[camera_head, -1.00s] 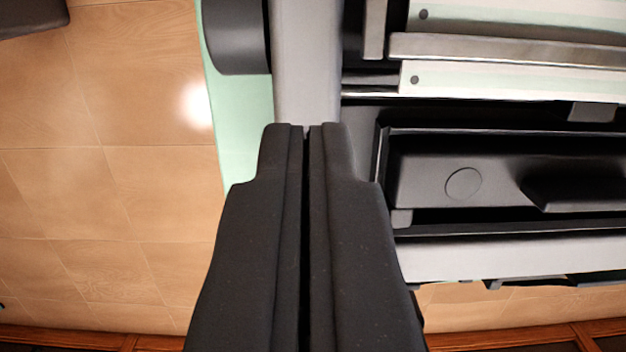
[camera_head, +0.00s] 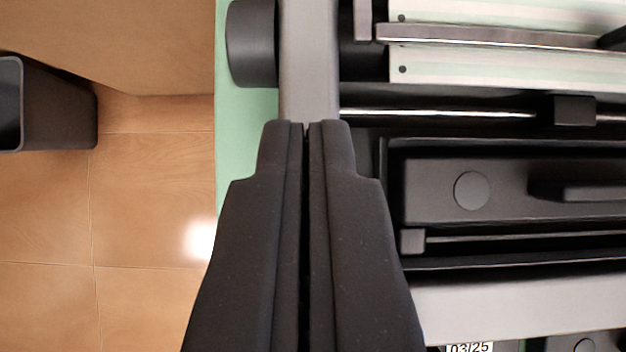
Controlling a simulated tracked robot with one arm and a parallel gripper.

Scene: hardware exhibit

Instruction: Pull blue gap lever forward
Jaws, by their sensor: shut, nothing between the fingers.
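My gripper (camera_head: 306,124) fills the lower middle of the view. Its two dark fingers are together with nothing between them. The fingertips overlap the lower end of a grey upright bar (camera_head: 309,60) on a machine; I cannot tell whether they touch it. No blue lever shows in this view. The part of the machine behind my fingers is hidden.
The machine has a pale green side panel (camera_head: 232,140), a black round knob (camera_head: 251,44), metal rails and a dark tray (camera_head: 440,190) at right. A dark bin (camera_head: 60,105) stands on the tiled floor (camera_head: 140,230) at left. The floor between is clear.

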